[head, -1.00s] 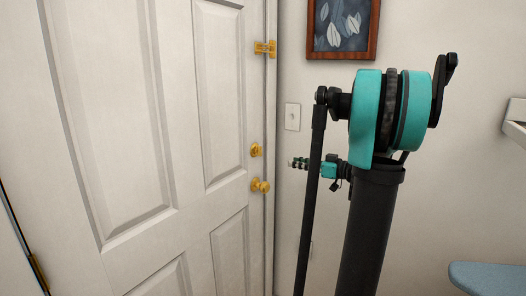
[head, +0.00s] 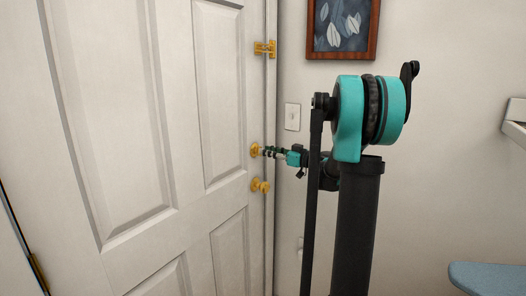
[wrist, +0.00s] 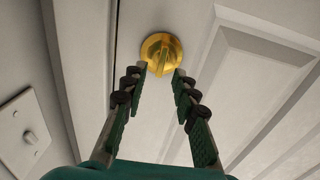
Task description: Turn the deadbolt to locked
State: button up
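The brass deadbolt (head: 255,150) is on the white door (head: 130,120), near its right edge and above the brass knob (head: 260,186). In the wrist view the deadbolt (wrist: 161,54) is a round plate with a thumb-turn ridge, roughly upright and slightly tilted. My gripper (head: 263,151) is level with the deadbolt and very close to it. In the wrist view my gripper (wrist: 163,72) is open, one finger to each side of the thumb-turn's lower end. I cannot tell whether the fingertips touch it.
A brass latch (head: 265,48) is higher up on the door's edge. A light switch (head: 292,117) is on the wall right of the frame; it also shows in the wrist view (wrist: 30,137). A framed picture (head: 342,28) hangs above. A blue surface (head: 487,277) is at lower right.

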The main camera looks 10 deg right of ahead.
jog(key=shift+x, duration=1.45)
grip_shut()
